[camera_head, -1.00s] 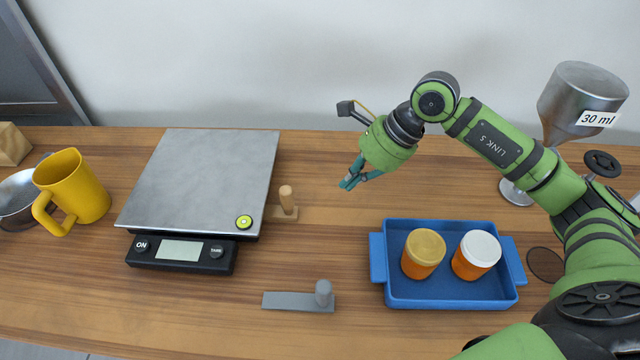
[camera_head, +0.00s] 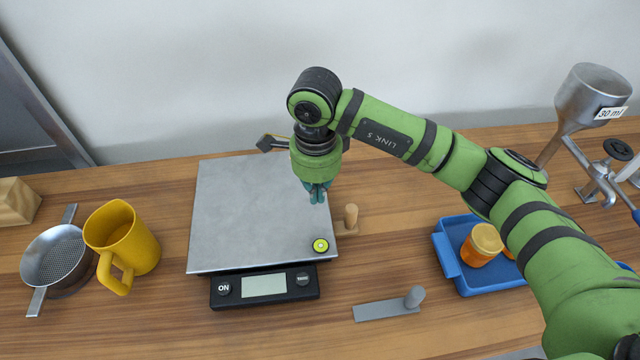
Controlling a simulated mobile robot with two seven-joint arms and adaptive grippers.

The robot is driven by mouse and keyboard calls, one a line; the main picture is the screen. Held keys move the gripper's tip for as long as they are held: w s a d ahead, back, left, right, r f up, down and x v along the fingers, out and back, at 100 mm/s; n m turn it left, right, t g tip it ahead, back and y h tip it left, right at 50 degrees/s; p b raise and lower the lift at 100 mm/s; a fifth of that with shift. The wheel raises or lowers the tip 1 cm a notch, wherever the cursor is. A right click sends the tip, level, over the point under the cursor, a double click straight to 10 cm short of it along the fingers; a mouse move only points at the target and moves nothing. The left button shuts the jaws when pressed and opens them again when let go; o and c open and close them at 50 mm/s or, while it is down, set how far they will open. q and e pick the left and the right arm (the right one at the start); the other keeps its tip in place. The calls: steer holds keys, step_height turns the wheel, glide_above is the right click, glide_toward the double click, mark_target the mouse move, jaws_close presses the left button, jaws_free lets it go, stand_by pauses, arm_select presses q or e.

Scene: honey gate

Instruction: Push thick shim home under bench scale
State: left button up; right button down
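The bench scale (camera_head: 255,215) has a flat grey plate, a black front panel and a round yellow-green bubble level (camera_head: 320,246) at its near right corner. A wooden shim with an upright peg (camera_head: 351,217) lies against the scale's right side; how far it reaches underneath is hidden. A grey shim with a rounded knob (camera_head: 385,309) lies flat on the table in front and to the right, apart from the scale. Which shim is thicker I cannot tell. My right gripper (camera_head: 317,197) points down near the plate's right edge, fingertips together and empty. My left gripper is out of view.
A blue tray (camera_head: 447,262) with orange jars (camera_head: 481,245) stands at the right, partly behind my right arm. A yellow mug (camera_head: 122,247) and a strainer (camera_head: 56,258) stand left of the scale. Bare table (camera_head: 395,235) lies between scale and tray.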

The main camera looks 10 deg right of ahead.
mark_target(316, 221)
step_height(316, 221, down, 7)
steer(key=shift+a+f+p, duration=0.1)
steer(key=shift+p, duration=0.9)
steer(key=d, duration=0.1)
steer(key=p, duration=0.1)
steer(key=d, duration=0.1)
steer(key=shift+w+d+r+p, duration=0.1)
steer(key=shift+d+r+p, duration=0.15)
steer(key=shift+d+p, duration=0.1)
steer(key=shift+d+f, duration=0.15)
steer(key=shift+d, duration=0.55)
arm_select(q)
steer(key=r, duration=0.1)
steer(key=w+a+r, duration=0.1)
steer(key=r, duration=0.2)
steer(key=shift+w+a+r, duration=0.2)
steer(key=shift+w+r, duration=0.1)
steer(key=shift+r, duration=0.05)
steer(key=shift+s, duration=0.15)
arm_select(e)
steer(key=shift+a, duration=0.1)
steer(key=shift+w+f, duration=0.1)
steer(key=shift+d+b, duration=0.65)
steer(key=shift+d, duration=0.15)
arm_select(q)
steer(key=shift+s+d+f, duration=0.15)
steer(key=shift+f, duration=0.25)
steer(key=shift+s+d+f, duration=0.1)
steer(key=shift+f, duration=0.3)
